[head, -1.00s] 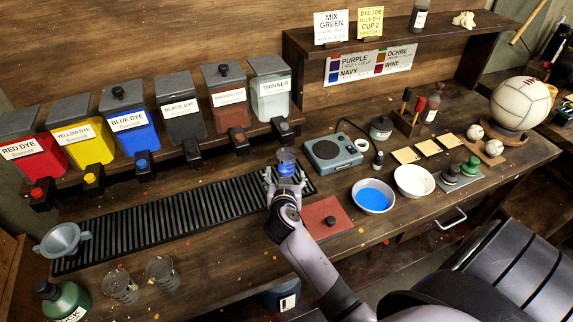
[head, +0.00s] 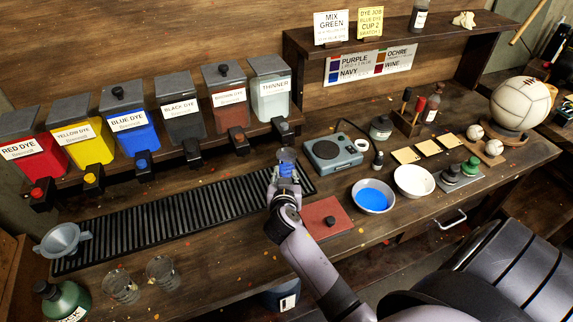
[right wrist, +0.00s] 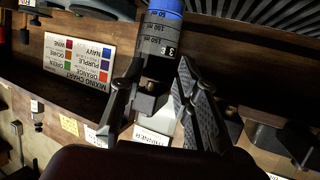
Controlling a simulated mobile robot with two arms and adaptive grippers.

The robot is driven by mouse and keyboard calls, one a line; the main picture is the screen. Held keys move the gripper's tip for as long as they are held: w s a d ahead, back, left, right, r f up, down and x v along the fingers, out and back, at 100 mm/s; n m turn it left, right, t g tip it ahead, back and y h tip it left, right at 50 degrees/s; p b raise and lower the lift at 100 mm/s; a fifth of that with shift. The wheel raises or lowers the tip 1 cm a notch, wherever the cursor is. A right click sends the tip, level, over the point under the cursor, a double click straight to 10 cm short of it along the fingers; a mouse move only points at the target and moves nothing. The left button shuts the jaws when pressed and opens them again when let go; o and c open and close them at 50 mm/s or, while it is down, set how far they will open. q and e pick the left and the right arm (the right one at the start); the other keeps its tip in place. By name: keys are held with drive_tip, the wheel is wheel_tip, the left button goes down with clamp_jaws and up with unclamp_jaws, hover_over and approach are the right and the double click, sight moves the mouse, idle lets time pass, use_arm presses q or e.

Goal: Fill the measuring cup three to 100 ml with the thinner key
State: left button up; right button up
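The measuring cup three (head: 286,157) is a clear cup with blue liquid low in it. It stands upright on the black drip grate, below and in front of the thinner dispenser (head: 270,100). The thinner key (head: 284,128) is a dark tap at that dispenser's base. In the right wrist view, turned upside down, the cup (right wrist: 163,40) shows a 3, ml marks and the blue liquid. My right gripper (head: 286,176) has its fingers on both sides of the cup, shut on it; it also shows in the right wrist view (right wrist: 160,75). My left gripper is not in view.
Red, yellow, blue, black and brown dye dispensers (head: 129,118) line the shelf to the left. A scale (head: 333,153) is right of the cup. A bowl of blue liquid (head: 373,196) and a white bowl (head: 414,181) stand further right.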

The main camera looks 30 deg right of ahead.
clamp_jaws()
idle(1.4)
